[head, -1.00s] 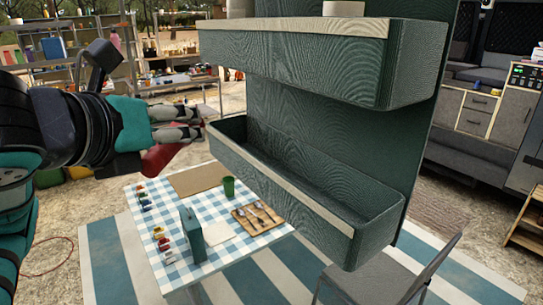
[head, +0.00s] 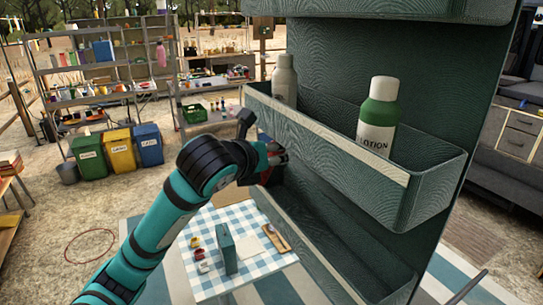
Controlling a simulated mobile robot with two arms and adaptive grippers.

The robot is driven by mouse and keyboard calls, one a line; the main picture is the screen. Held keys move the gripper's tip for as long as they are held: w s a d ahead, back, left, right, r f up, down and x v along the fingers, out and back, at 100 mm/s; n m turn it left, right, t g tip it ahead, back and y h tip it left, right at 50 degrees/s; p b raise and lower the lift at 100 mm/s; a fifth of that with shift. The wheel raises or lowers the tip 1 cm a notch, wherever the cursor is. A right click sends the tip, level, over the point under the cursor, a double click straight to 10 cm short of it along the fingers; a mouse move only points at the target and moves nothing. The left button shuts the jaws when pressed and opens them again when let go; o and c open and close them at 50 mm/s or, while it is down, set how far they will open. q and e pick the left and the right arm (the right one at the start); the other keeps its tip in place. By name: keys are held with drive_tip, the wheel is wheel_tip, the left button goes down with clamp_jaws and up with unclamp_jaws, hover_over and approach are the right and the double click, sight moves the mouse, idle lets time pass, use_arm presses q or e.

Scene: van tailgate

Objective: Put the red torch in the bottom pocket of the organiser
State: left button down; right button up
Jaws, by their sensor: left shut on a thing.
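The dark green organiser (head: 455,95) rises at the right of the head view. Its bottom pocket (head: 318,258) is a long trough with a pale front strip, partly cut off at the lower edge of the picture. My left gripper (head: 277,153) is at the left end of the organiser, between the middle pocket (head: 330,145) and the bottom pocket. It is shut on a dark red thing (head: 266,176), seemingly the red torch, at the far left end of the bottom pocket. The thing is small and shaded, and the gripper partly hides it. My right gripper is out of view.
A table with a checked cloth (head: 213,232) stands below, behind the organiser. Bins and shelves are far back.

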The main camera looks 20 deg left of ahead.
use_arm(q)
drive_tip(key=shift+w, duration=0.4)
drive_tip(key=f, duration=0.1)
drive_tip(key=f+p, duration=0.1)
drive_tip(key=f, duration=0.1)
drive_tip(key=shift+s+a+f, duration=0.1)
drive_tip(key=shift+s, duration=0.1)
drive_tip(key=shift+w, duration=0.1)
drive_tip(key=shift+f, duration=0.1)
drive_tip(key=c, duration=0.8)
unclamp_jaws()
drive_tip(key=shift+c, duration=0.2)
